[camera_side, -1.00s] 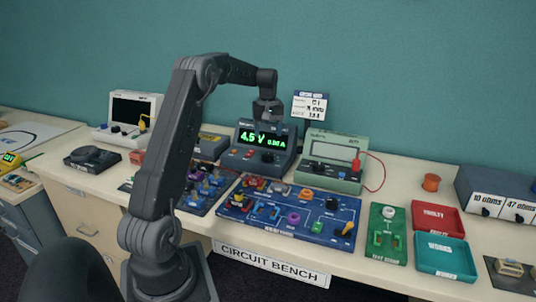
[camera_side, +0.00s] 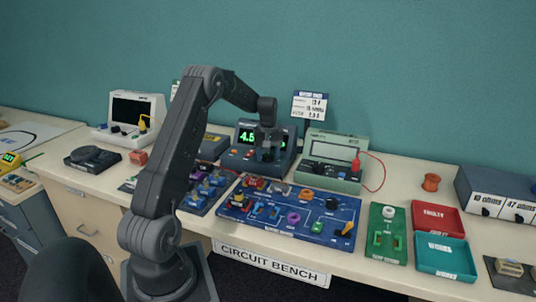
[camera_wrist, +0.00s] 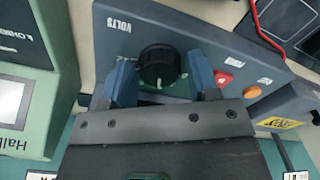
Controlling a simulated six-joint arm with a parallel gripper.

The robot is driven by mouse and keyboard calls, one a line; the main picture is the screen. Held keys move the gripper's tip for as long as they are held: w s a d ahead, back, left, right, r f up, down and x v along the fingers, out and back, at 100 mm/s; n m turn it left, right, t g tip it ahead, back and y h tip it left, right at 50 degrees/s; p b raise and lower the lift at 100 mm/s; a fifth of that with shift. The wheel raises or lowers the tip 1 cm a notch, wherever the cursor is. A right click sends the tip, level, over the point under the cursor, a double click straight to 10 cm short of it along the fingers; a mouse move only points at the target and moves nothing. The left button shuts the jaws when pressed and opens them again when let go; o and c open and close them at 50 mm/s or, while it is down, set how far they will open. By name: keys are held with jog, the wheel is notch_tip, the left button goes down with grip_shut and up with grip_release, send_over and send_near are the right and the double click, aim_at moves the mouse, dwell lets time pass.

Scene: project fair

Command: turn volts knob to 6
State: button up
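The power supply (camera_side: 236,160) is a dark blue-grey box at the back of the bench. Its green display (camera_side: 247,136) shows 4.5; the rest of the readout is hidden behind my gripper (camera_side: 268,152). In the wrist view the black volts knob (camera_wrist: 159,65) sits on the supply's front panel beside the VOLTS label (camera_wrist: 118,25). My gripper (camera_wrist: 161,72) has one finger on each side of this knob, with narrow gaps showing between fingers and knob. It is open and holds nothing. The knob's pointer mark is too unclear to read.
A green meter (camera_side: 347,148) with a red plug and lead stands close right of the supply. A blue circuit board (camera_side: 265,228) lies in front.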

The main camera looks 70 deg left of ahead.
jog(key=c, duration=0.7)
jog(key=shift+m, duration=2.8)
jog(key=o, duration=0.9)
jog(key=shift+r, duration=0.1)
